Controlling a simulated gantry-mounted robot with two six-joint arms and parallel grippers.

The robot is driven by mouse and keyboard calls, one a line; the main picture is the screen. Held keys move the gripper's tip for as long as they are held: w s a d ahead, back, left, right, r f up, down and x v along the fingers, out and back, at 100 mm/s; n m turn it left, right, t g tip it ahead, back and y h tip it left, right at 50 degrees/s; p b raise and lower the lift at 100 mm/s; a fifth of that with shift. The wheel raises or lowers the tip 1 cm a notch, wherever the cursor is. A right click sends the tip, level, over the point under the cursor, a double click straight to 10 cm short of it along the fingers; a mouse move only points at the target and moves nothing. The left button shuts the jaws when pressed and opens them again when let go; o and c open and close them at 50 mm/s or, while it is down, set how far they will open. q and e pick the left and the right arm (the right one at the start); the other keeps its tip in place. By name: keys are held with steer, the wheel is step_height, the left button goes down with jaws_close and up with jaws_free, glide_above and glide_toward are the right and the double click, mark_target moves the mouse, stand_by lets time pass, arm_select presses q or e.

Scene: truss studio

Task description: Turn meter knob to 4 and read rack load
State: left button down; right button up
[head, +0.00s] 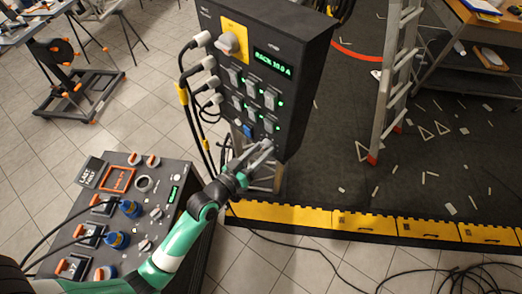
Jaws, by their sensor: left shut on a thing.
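The black rack panel (300,62) stands at the top centre. Its green display (272,63) appears to read "RACK 10.0 A", though the digits are small. My left gripper (266,147) is at the panel's lower edge, shut on what seems to be the meter knob. The gripper covers the knob, so its pointer and number marks cannot be read. A large pale rotary handle on a yellow plate (233,36) sits at the panel's upper left, apart from the gripper. My right gripper is not in view.
Several grey plugs (206,82) with black cables stick out of the panel's left side. A dark control console (150,185) with knobs and blue connectors lies at lower left, beneath my left arm. A ladder (395,75) stands on the dark stage at right, edged by yellow-black strips (370,222).

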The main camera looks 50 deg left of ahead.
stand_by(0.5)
arm_select(q)
steer(key=shift+c, duration=1.8)
jaws_free()
steer(key=shift+s+d, duration=0.1)
steer(key=shift+s, duration=0.4)
steer(key=s+d+b, duration=0.1)
steer(key=s, duration=0.9)
steer(key=shift+s+d+r, duration=0.15)
steer(key=shift+s+r, duration=0.1)
steer(key=shift+r, duration=0.2)
